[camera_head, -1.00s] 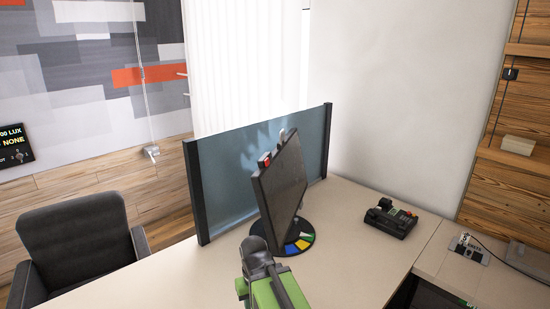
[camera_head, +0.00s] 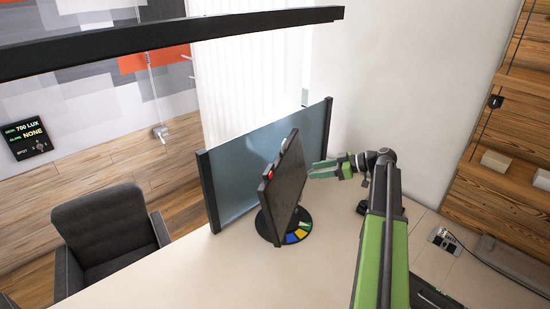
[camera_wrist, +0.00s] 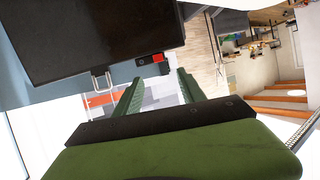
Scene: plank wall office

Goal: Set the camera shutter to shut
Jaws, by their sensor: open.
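The monitor (camera_head: 284,190) stands on a round black base on the desk, seen nearly edge-on; in the wrist view its dark back or screen (camera_wrist: 90,35) fills the upper left. A small black block with a red part (camera_wrist: 158,58), apparently the camera and its shutter, sits at the monitor's edge; its red part (camera_head: 270,175) also shows in the head view. A grey hook (camera_wrist: 101,79) is beside it. My gripper (camera_head: 318,168) is open and empty, right of the monitor. In the wrist view its fingers (camera_wrist: 160,82) point towards the block, apart from it. The shutter's position is too small to tell.
A glass partition (camera_head: 235,175) stands behind the monitor. A black lamp bar (camera_head: 170,42) crosses the upper left. An office chair (camera_head: 105,235) is at the left. The desk phone is mostly hidden by my arm. The desk (camera_head: 200,270) is clear in front.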

